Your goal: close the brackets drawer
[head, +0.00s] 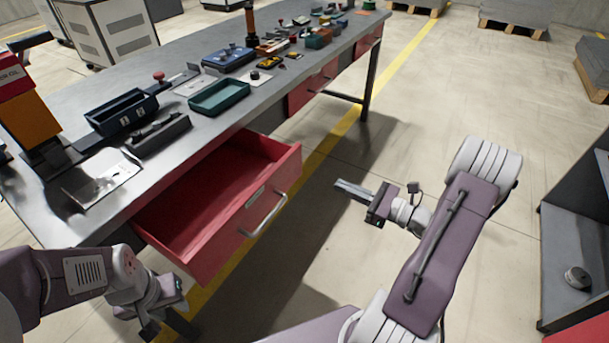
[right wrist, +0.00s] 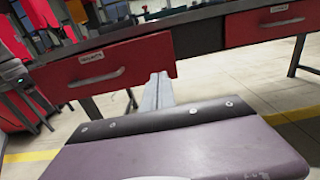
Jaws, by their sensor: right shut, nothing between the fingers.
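The red brackets drawer (head: 205,200) is pulled well out from under the grey workbench (head: 60,200), and its visible inside is empty. Its front has a metal bar handle (head: 265,215) and a small label. In the right wrist view the drawer front (right wrist: 135,58) also shows, with its label and handle. My right gripper (head: 342,187) is shut and empty, apart from the drawer and to the right of its front in the head view. Its fingers (right wrist: 160,78) overlap the drawer front's right end in the wrist view. My left gripper (head: 160,315) is low at the bottom left; its fingers are unclear.
Another red drawer (head: 312,88) sits further along the bench, and it looks closed. A teal tray (head: 219,97), a dark bin (head: 121,112) and several small parts lie on the bench top. A grey shelf unit (head: 575,235) stands at the right. Floor around the drawer front is clear.

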